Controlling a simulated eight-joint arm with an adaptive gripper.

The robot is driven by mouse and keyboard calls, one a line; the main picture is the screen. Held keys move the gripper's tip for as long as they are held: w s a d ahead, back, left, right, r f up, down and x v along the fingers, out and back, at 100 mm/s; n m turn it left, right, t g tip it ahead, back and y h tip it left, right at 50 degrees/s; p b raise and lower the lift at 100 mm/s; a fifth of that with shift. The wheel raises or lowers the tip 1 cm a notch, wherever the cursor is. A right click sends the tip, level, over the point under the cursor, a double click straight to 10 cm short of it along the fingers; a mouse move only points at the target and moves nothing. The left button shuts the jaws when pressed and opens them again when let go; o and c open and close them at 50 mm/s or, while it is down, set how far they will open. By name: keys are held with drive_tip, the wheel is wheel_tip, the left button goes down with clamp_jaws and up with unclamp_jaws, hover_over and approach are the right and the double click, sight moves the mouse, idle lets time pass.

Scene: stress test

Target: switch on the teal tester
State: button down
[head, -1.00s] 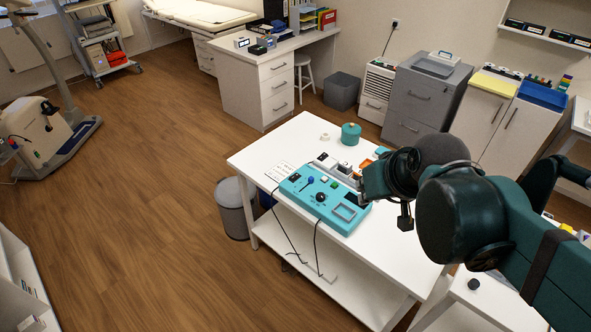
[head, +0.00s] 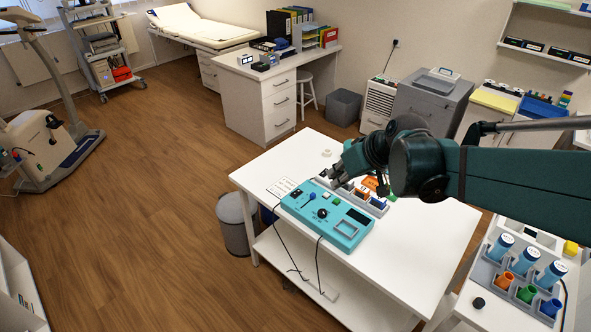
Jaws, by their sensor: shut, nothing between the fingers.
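The teal tester (head: 328,229) lies on the white table (head: 408,262). Its face carries a blue lever (head: 311,196), a round black knob (head: 322,213), a small green button (head: 336,200), a dark display (head: 358,215) and a grey-framed square window (head: 346,229). A small black rocker-like part (head: 297,192) sits at its left end. My gripper (head: 338,180) is above the tester's far edge, near the green button, and looks shut and empty. Whether it touches anything is unclear. My arm hides part of the table behind it.
Behind the tester a row of small coloured blocks (head: 376,203) stands close to my gripper. A white card (head: 281,187) lies left of the tester. Black cables hang over the front edge. The table's right side is clear. A grey bin (head: 236,222) stands at left.

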drive_tip(key=w+a+f+n+y, duration=0.3)
drive_tip(key=w+f, duration=0.7)
drive_tip(key=w, duration=0.5)
drive_tip(key=shift+a+n, duration=0.5)
drive_tip(key=b, duration=0.2)
hover_over(297, 193)
drive_tip(key=f, duration=0.6)
drive_tip(key=shift+d+f, duration=0.35)
drive_tip(key=shift+f, duration=0.05)
drive_tip(key=shift+a+f, duration=0.2)
drive_tip(key=shift+f, duration=0.85)
drive_tip(key=shift+s+a+f+b, duration=0.1)
drive_tip(key=shift+f+b, duration=0.35)
drive_tip(key=shift+f, duration=0.55)
